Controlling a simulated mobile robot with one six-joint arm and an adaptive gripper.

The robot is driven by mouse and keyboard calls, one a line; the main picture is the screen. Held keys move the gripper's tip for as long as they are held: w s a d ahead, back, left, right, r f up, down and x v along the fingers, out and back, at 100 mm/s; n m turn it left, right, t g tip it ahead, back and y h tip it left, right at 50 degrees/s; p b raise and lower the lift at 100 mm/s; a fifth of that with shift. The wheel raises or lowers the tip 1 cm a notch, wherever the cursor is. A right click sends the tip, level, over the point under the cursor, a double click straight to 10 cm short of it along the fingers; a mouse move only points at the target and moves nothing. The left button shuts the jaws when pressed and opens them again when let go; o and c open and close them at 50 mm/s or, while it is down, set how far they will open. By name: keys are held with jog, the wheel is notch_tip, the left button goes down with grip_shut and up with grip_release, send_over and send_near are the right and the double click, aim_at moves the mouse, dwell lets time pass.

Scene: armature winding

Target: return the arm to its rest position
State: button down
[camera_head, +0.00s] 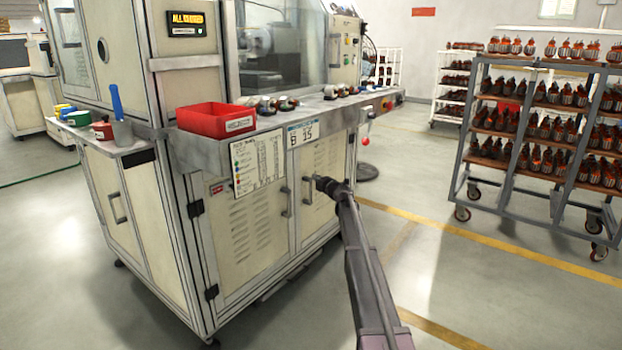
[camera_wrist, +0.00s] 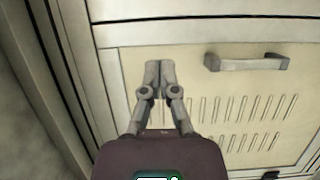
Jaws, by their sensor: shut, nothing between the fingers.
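My arm reaches forward from the bottom of the head view, and my gripper (camera_head: 322,184) is at its far end, in front of the cream cabinet door of the winding machine. In the wrist view my gripper (camera_wrist: 159,72) is shut, its two fingertips together and nothing between them. Behind it are the cabinet door panel (camera_wrist: 190,68) with its vent slots and a grey door handle (camera_wrist: 245,62) to the right of the fingertips. The gripper appears apart from that handle. Whether the fingertips touch the panel I cannot tell.
A red bin (camera_head: 215,119) and several small parts lie on the machine's ledge (camera_head: 300,115) above the gripper. A blue-handled tool (camera_head: 117,102) stands at the left. A wheeled rack (camera_head: 470,140) of armatures stands at the right. The floor (camera_head: 450,275) between machine and rack is clear.

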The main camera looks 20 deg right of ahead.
dwell(0.3)
jog(key=s+f+m+g+h, duration=0.35)
jog(key=s+m+h, duration=0.4)
jog(key=s, duration=0.65)
jog(key=s+f+m+g+h, duration=0.3)
jog(key=s+f+m+h, duration=0.1)
jog(key=s+m, duration=0.85)
jog(key=s+a+f+g+y+p, duration=0.1)
jog(key=s+a+f+g+y, duration=0.25)
jog(key=s, duration=0.85)
jog(key=s+a+f+m+g+y+p, duration=0.15)
jog(key=s+a+g, duration=0.25)
jog(key=s+a, duration=0.55)
jog(key=s+a+f+g+y, duration=0.1)
jog(key=s+a+f+g, duration=0.25)
jog(key=s, duration=1.05)
notch_tip(320, 180, up, 37)
jog(key=p, duration=3.7)
jog(key=shift+w+d, duration=0.15)
jog(key=shift+w, duration=0.05)
jog(key=shift+f, duration=0.1)
